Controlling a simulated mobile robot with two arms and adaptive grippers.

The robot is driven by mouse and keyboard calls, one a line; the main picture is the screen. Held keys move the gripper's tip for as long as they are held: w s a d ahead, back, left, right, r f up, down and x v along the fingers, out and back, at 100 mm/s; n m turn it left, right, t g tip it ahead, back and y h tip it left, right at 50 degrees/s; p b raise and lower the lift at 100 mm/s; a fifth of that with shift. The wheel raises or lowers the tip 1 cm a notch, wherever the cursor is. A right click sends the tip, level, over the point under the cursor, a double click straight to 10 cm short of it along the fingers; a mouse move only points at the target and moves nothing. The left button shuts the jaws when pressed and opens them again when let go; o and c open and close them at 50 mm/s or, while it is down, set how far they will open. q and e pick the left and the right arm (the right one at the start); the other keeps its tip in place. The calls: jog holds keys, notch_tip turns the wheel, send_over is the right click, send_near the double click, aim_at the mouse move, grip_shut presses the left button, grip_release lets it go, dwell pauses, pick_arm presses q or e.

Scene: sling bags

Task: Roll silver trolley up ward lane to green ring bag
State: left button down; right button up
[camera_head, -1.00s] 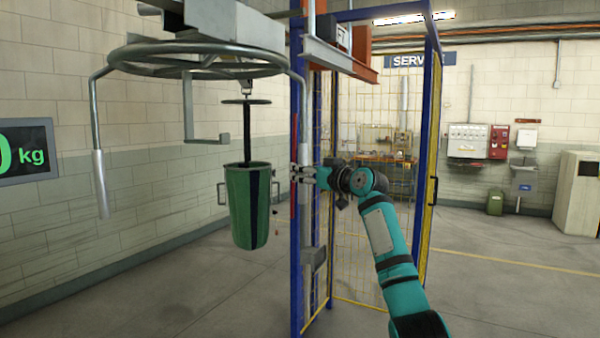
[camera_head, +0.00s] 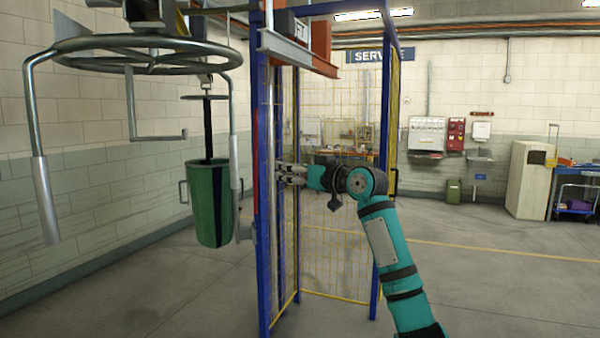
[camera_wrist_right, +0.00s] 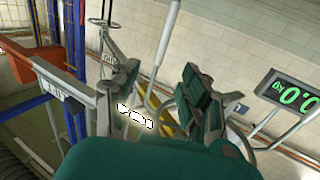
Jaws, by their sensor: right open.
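A green cylindrical bag or bucket (camera_head: 208,205) with side handles and a dark vertical stripe hangs from a black rod. It is below a silver ring frame (camera_head: 150,42) with bent tubular arms, at the left of the head view. My right gripper (camera_head: 285,173) is to the right of the green bag, apart from it in the picture, by the blue-posted mesh cage. In the right wrist view its two fingers (camera_wrist_right: 163,98) are spread with nothing between them. I cannot make out a silver trolley for certain. My left gripper is out of view.
A blue-framed yellow mesh cage (camera_head: 335,225) stands in front of me. A blue cart (camera_head: 573,205) is at the far right edge, beside a pale cabinet (camera_head: 528,180). The grey floor (camera_head: 480,270) at right is clear. A green-digit display (camera_wrist_right: 292,92) shows in the wrist view.

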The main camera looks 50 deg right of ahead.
jog(key=shift+s, duration=1.45)
